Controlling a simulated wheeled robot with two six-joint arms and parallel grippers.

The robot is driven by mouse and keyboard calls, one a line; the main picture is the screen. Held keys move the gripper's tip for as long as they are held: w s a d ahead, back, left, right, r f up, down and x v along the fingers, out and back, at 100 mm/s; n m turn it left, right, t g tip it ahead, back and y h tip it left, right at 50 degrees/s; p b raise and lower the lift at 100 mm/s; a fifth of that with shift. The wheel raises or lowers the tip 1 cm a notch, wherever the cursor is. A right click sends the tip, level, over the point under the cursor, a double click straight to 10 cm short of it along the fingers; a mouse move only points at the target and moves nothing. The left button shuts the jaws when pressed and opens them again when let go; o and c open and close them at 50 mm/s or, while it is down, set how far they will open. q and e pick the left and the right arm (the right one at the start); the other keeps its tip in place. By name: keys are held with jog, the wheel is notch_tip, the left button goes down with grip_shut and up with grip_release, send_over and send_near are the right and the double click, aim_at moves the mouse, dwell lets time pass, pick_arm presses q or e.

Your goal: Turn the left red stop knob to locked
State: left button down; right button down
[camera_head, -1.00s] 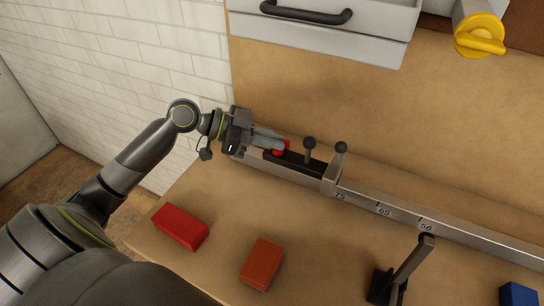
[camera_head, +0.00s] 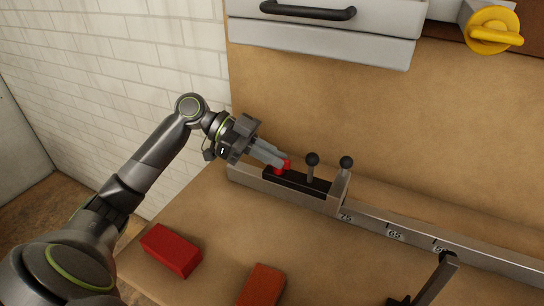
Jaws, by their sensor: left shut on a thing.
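The red stop knob (camera_head: 283,166) sits at the left end of a black block (camera_head: 304,183) on the metal rail (camera_head: 377,227). My left gripper (camera_head: 278,160) reaches it from the left and is shut on it; the fingers hide part of the knob. I cannot tell from this view whether the knob stands at locked.
Red (camera_head: 171,250) and orange (camera_head: 262,286) blocks lie on the bench in front. A drawer (camera_head: 322,42) and a yellow knob (camera_head: 493,30) are behind.

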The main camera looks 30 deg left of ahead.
pick_arm(q)
jog(key=shift+s+f, duration=0.1)
jog(key=shift+f, duration=0.15)
pick_arm(e)
jog(key=shift+s, duration=0.3)
pick_arm(q)
jog(key=c, duration=1.5)
grip_release()
jog(key=shift+c, duration=0.2)
pick_arm(e)
jog(key=shift+s+d, duration=0.15)
pick_arm(q)
jog(key=shift+a+r, duration=0.1)
